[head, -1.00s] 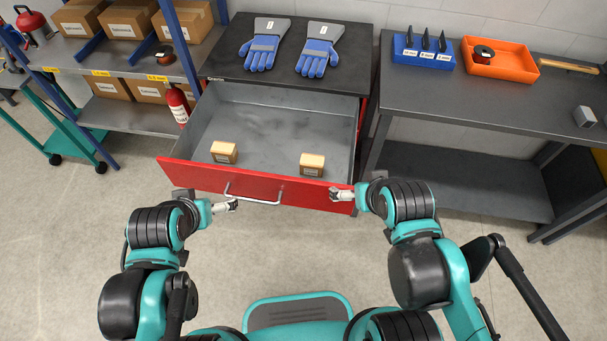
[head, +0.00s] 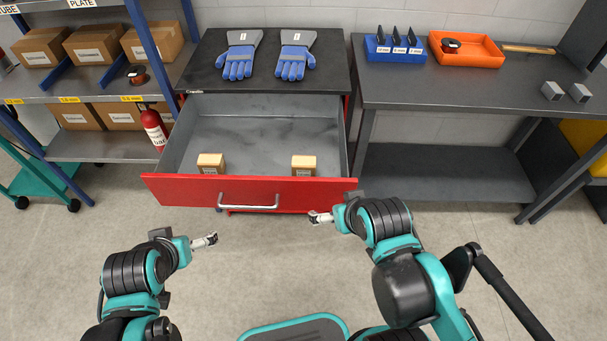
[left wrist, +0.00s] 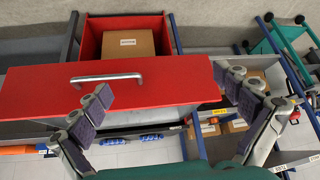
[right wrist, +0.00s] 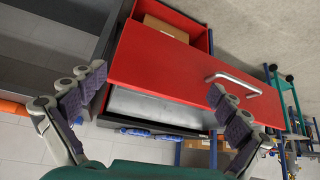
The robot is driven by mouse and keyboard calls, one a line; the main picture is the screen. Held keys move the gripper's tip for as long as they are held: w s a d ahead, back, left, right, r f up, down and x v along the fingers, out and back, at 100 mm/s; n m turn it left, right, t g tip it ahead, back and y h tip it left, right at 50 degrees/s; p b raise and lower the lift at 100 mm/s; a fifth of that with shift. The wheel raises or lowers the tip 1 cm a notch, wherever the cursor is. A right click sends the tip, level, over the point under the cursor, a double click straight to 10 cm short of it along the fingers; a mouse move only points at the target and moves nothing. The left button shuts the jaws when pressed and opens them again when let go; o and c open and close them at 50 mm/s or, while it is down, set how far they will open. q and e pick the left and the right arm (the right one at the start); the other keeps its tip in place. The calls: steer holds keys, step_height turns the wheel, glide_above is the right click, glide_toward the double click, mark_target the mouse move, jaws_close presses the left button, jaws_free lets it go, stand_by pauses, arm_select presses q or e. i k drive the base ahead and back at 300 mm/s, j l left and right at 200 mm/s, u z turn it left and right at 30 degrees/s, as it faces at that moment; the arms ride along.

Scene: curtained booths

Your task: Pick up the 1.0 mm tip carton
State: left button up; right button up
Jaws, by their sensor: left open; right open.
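Two small tan cartons stand in the open drawer (head: 250,190), a left one (head: 211,164) and a right one (head: 303,166). Both have labels too small to read, so I cannot tell which is the 1.0 mm tip carton. My left gripper (head: 207,240) is open and empty, in front of and below the red drawer front. My right gripper (head: 318,217) is open and empty, near the right end of that front. The left wrist view shows the drawer front and its handle (left wrist: 106,79) beyond the open fingers. The right wrist view shows the handle too (right wrist: 233,82).
A larger brown box (left wrist: 128,43) sits in a red compartment beneath the drawer. Blue gloves (head: 240,55) lie on the cabinet top. The right bench (head: 440,90) holds a blue tip stand (head: 396,48) and an orange tray (head: 466,50). A shelf with boxes and a fire extinguisher (head: 154,128) stand left.

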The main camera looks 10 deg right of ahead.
mark_target(302, 166)
steer(key=i+l, duration=0.35)
steer(key=i+l+u, duration=0.1)
steer(key=i+l, duration=0.2)
steer(key=l, duration=0.25)
